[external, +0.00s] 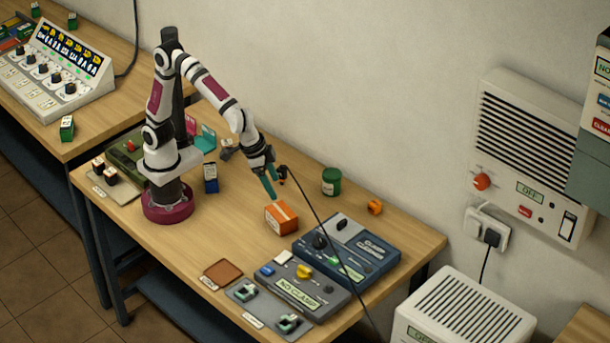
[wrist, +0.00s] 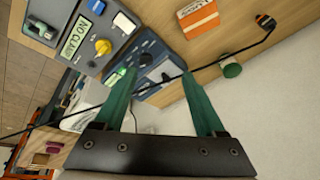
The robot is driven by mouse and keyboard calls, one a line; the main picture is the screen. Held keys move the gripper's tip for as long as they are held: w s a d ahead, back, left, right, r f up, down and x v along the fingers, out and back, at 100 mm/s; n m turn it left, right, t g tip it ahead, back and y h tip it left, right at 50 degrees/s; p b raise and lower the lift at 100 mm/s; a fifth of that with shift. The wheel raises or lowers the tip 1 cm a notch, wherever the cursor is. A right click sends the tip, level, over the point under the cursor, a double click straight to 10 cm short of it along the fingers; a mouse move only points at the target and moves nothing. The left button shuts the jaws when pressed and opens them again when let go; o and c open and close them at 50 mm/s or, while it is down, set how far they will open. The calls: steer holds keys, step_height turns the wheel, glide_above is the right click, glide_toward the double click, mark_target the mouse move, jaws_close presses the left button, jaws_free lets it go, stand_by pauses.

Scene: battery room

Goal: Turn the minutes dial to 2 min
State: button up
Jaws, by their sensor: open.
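A dark blue-grey unit (external: 368,262) with a large black dial (external: 320,241) stands at the front right of the bench. Beside it is a grey unit (external: 325,297) with a yellow knob (external: 303,271) and a display reading "NO CLAMP". Dial markings are too small to read, so I cannot tell which dial is in minutes. My gripper (external: 271,187) is open and empty, above the bench behind the orange box, apart from both units. In the wrist view its green fingers (wrist: 155,78) are spread, and the yellow knob (wrist: 103,46) and dark unit (wrist: 157,50) show beyond them.
An orange box (external: 281,218) stands between my gripper and the units. A green jar (external: 331,181) and a small orange item (external: 375,207) lie toward the wall. A black cable (external: 325,222) crosses in front of the dark unit. A brown tray (external: 222,274) lies at the front edge.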

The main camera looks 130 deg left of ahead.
mark_target(320, 237)
steer(key=shift+o, duration=0.3)
steer(key=w+a+f+n, duration=0.2)
steer(key=w+f+n, duration=0.1)
steer(key=w, duration=0.4)
steer(key=shift+a+f+n+t+y, duration=0.25)
steer(key=shift+a+n+t+y, duration=0.05)
steer(key=shift+n+t, duration=0.1)
steer(key=x, duration=1.4)
steer(key=shift+f, duration=0.35)
steer(key=shift+s, duration=0.1)
jaws_close()
